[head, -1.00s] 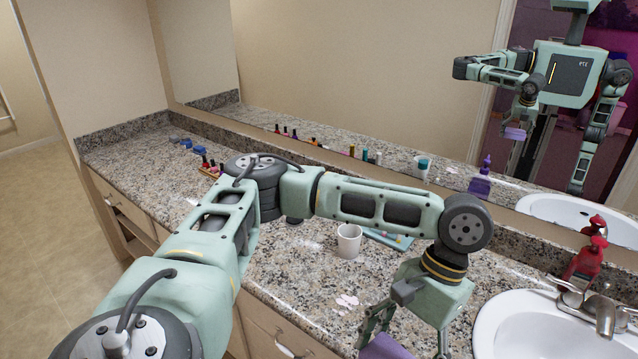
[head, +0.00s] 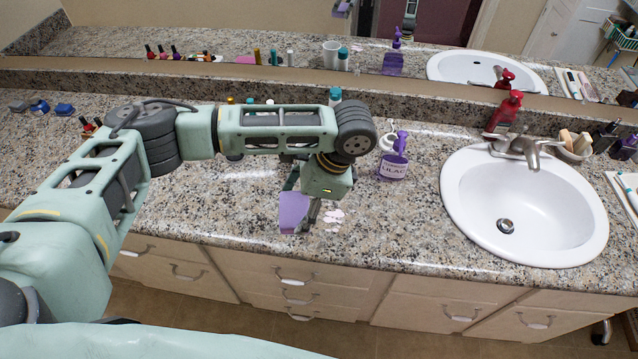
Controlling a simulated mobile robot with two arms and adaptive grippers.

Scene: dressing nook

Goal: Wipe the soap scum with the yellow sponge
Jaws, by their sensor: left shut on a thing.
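My left gripper (head: 308,207) hangs over the counter near its front edge, shut on a purple sponge (head: 293,212). I cannot tell whether the sponge touches the counter. No clearly yellow sponge shows. A pale pinkish patch (head: 333,216), which looks like the soap scum, lies on the speckled counter just right of the gripper. My right gripper is not in view.
A purple soap bottle (head: 392,165) stands behind the patch. A white sink (head: 524,206) with a metal tap and a red bottle (head: 506,112) is to the right. Nail polish and blue items stand at left. The counter between gripper and sink is mostly clear.

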